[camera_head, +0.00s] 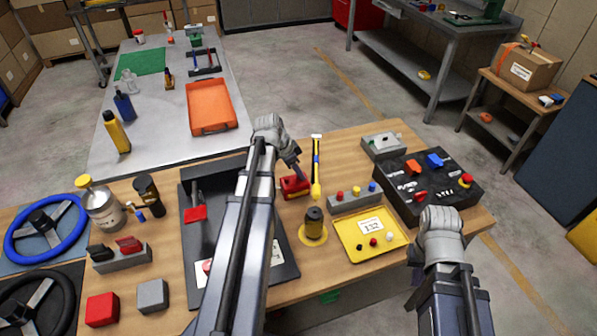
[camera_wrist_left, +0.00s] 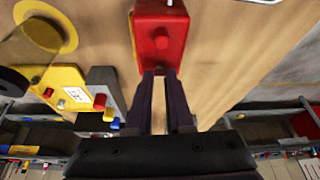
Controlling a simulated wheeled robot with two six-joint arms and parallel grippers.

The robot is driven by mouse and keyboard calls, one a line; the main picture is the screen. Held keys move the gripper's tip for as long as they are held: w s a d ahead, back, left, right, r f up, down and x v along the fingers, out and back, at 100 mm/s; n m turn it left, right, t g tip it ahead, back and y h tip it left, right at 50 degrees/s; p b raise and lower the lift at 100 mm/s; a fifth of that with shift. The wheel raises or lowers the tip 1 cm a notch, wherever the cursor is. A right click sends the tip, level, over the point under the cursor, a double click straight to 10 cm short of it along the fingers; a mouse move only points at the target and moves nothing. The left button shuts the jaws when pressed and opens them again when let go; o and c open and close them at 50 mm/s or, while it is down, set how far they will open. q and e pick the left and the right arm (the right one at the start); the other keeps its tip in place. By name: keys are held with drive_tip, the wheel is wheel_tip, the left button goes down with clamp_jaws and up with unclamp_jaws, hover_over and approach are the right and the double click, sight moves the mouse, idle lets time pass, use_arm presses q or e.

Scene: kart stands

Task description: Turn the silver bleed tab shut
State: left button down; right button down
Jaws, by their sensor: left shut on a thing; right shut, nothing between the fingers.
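A small red block (camera_head: 294,188), like a caliper, sits on the wooden workbench near the middle. It shows at the top of the left wrist view (camera_wrist_left: 163,32) with a raised red knob on it. My left gripper (camera_head: 297,172) reaches down to this block from above, its dark fingertips (camera_wrist_left: 161,75) at the block's near end. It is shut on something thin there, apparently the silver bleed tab. The fingers hide the tab, so its angle cannot be told. My right gripper (camera_head: 440,215) is shut and empty, beside the black switch panel; its fingertips are hard to make out.
A black cylinder (camera_head: 314,222), a yellow tray (camera_head: 357,246) and a button strip (camera_head: 343,203) lie nearby. The black switch panel (camera_head: 398,199) is at the right. A dark tray (camera_head: 285,268) lies under my left arm.

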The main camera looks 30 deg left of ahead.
use_arm(q)
drive_tip(key=shift+m+h, duration=0.3)
drive_tip(key=shift+m, duration=0.4)
drive_tip(key=c, duration=0.8)
unclamp_jaws()
drive_tip(key=p+v, duration=0.7)
drive_tip(key=shift+a+r, duration=0.15)
drive_tip(key=shift+r, duration=0.25)
